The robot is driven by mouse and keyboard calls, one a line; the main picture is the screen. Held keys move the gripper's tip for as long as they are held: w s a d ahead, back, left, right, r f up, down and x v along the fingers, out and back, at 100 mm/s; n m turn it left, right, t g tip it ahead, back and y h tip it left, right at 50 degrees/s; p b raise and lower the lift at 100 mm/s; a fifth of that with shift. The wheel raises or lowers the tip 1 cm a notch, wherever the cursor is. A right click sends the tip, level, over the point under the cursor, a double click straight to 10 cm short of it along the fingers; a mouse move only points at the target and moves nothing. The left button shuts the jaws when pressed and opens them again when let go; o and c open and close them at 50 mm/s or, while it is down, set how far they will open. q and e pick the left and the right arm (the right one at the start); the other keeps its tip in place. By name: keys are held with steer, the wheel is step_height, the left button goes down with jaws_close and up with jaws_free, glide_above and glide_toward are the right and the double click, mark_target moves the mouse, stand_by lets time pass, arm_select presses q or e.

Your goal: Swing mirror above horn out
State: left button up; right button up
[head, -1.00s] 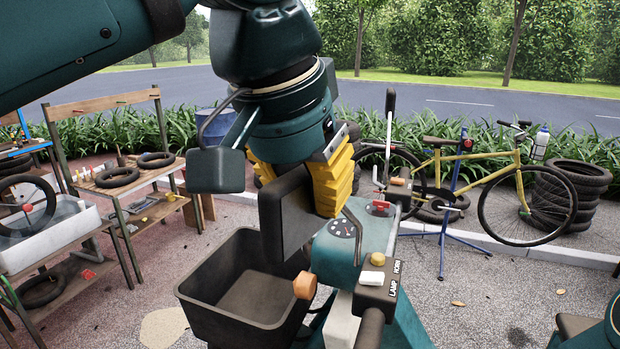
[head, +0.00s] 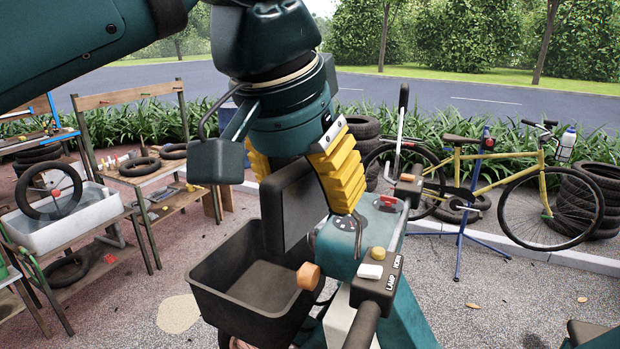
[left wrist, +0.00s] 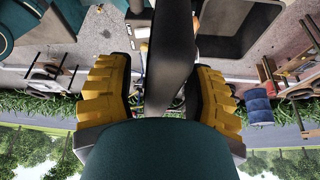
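The mirror (head: 290,212) is a dark, flat rectangular plate above the cart's control box, in front of my left gripper. Its thin stem (head: 358,228) shows beside it. The horn button (head: 378,254) is a yellow knob on the box labelled LAMP and HORN. My left gripper (head: 305,165) has its yellow fingers on either side of the mirror. In the left wrist view, the dark mirror (left wrist: 170,65) stands between the spread fingers, with a gap at the left finger; contact at the right one cannot be told. My right gripper is not in view.
A black bin (head: 225,298) hangs at the cart's left. A bicycle (head: 480,185) is at the right. Workbenches (head: 140,195) with tyres stand at the left.

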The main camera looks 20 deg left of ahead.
arm_select(q)
steer(key=v, duration=1.1)
steer(key=shift+s+r, duration=0.15)
steer(key=shift+r, duration=0.2)
steer(key=shift+s+a+r, duration=0.1)
steer(key=shift+r, duration=0.05)
